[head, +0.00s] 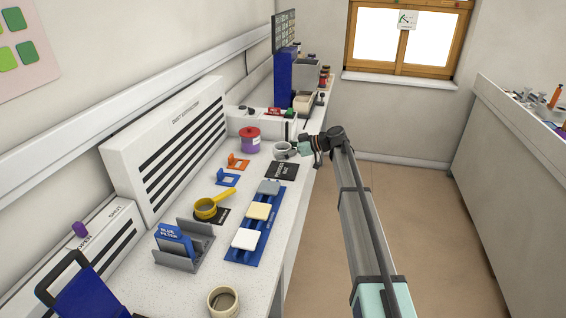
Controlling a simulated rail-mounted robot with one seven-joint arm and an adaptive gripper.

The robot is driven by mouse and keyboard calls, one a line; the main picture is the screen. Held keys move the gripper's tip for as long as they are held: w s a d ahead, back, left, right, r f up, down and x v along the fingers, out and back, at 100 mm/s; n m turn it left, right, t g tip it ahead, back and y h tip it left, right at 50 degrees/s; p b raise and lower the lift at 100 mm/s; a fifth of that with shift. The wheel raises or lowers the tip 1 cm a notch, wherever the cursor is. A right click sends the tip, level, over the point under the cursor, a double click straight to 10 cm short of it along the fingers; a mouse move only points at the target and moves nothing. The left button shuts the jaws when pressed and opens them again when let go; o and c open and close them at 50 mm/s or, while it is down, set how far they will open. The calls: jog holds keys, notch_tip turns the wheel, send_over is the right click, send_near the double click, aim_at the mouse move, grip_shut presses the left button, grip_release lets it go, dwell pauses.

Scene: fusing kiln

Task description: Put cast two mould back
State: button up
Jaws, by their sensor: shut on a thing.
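My gripper (294,150) is over the worktop's right side, at the far end of the black mat (282,171). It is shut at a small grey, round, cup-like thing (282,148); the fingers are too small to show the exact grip. I cannot tell whether this is the cast two mould. A blue rack (241,255) lies along the front edge. It bears a white block (246,239), a cream block (258,211) and a grey block (268,187) in a row. Their labels are too small to read.
A yellow-handled ladle-like tool (206,209), a grey stand (183,263) with a blue filter plate (174,240), a tape roll (223,302) and a purple jar with red lid (249,141) stand around. The dust extractor (165,148) lines the wall. Open floor lies right.

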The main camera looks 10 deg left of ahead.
aim_at(283, 170)
jog(key=shift+f+p, duration=0.65)
jog(key=shift+f, duration=2.3)
jog(key=shift+f, duration=0.2)
jog(key=o, duration=1.6)
jog(key=shift+r, duration=0.15)
jog(key=shift+r, duration=0.15)
jog(key=b+v, duration=0.3)
jog(key=v, duration=0.9)
jog(key=shift+b, duration=0.4)
